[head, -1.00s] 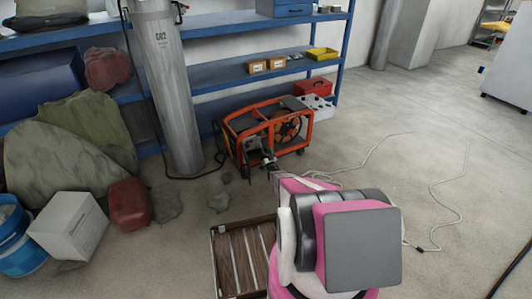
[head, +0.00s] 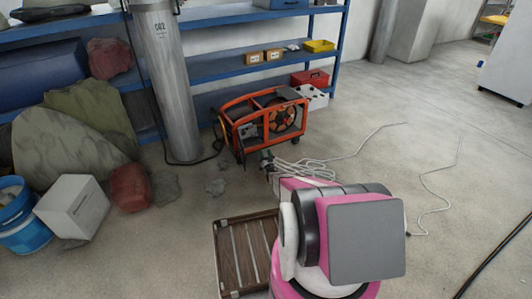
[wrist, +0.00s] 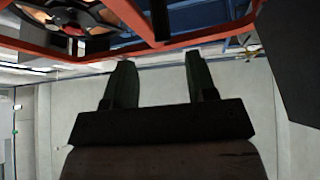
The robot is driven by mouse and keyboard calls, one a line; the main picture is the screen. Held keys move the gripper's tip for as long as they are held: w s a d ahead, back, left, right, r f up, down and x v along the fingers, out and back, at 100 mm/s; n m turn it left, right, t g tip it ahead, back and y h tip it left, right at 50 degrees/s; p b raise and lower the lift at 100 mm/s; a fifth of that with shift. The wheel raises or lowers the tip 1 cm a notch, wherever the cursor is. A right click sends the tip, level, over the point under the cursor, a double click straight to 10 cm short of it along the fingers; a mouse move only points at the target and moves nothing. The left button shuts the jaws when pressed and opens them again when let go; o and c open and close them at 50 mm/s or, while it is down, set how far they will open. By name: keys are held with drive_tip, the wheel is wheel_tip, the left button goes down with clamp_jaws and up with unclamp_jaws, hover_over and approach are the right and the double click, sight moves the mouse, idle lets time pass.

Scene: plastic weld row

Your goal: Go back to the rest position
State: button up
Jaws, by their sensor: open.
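My gripper (wrist: 158,62) shows in the wrist view with two dark fingers apart and nothing between them. In the head view the gripper (head: 268,160) is small and partly hidden behind my pink and grey arm. It is in front of an orange-framed machine (head: 262,118) with a reel-like part, which stands on the floor by the shelf. In the wrist view an orange bar of the machine (wrist: 40,48) crosses the top, close to the fingertips. I cannot tell the exact gap.
A brown slatted crate (head: 222,262) lies beside my arm. A grey cylinder (head: 166,90) and blue shelving (head: 205,72) stand behind. Rocks, a white box (head: 75,208) and a blue bucket (head: 22,228) are at left.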

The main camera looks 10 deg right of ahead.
idle(0.3)
drive_tip(key=s+a+r+g+h, duration=0.25)
drive_tip(key=s+r+g, duration=0.25)
drive_tip(key=r, duration=0.5)
drive_tip(key=s+a+r+g+h, duration=0.1)
drive_tip(key=s+a+r+g, duration=0.2)
drive_tip(key=s+r+g, duration=0.5)
drive_tip(key=s+a+r+g, duration=0.2)
drive_tip(key=s+r, duration=0.5)
drive_tip(key=s, duration=0.5)
drive_tip(key=s+a+r+n+g+y, duration=0.1)
drive_tip(key=s+a+r+g, duration=0.2)
drive_tip(key=s, duration=1)
drive_tip(key=s+a+r+g, duration=0.2)
drive_tip(key=s+r+g, duration=0.4)
drive_tip(key=s+r, duration=0.5)
drive_tip(key=shift+s+a+r+n, duration=0.2)
drive_tip(key=shift+s+r+n, duration=0.15)
drive_tip(key=shift+s, duration=0.5)
